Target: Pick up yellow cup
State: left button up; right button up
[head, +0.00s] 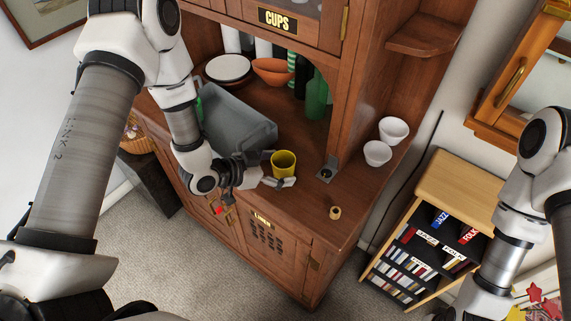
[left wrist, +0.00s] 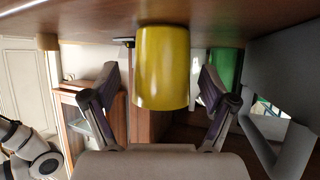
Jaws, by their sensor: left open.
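The yellow cup (head: 284,165) stands upright on the wooden cabinet's counter, right of a grey bin. In the left wrist view, which is upside down, the yellow cup (left wrist: 163,65) shows large between the two spread fingers. My left gripper (head: 275,172) is open at the cup, with one finger along its near side. The left wrist view shows the same open gripper (left wrist: 160,82) with a finger to either side of the cup. I cannot tell whether the fingers touch it. My right arm shows at the right edge of the head view, but its gripper is out of frame.
The grey bin (head: 238,118) stands close left of the cup. Behind are an orange bowl (head: 273,71), a plate (head: 228,69) and green bottles (head: 317,94). Two white cups (head: 377,153) stand to the right, past the cabinet's upright. A small wooden piece (head: 335,213) lies near the front edge.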

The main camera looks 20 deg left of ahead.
pick_arm(q)
jog(key=shift+x, duration=1.1)
jog(key=shift+s+a+r, duration=0.15)
jog(key=shift+a, duration=0.15)
jog(key=shift+c, duration=0.4)
jog(key=c, duration=0.5)
jog(key=shift+d, duration=0.1)
jog(key=c, duration=0.8)
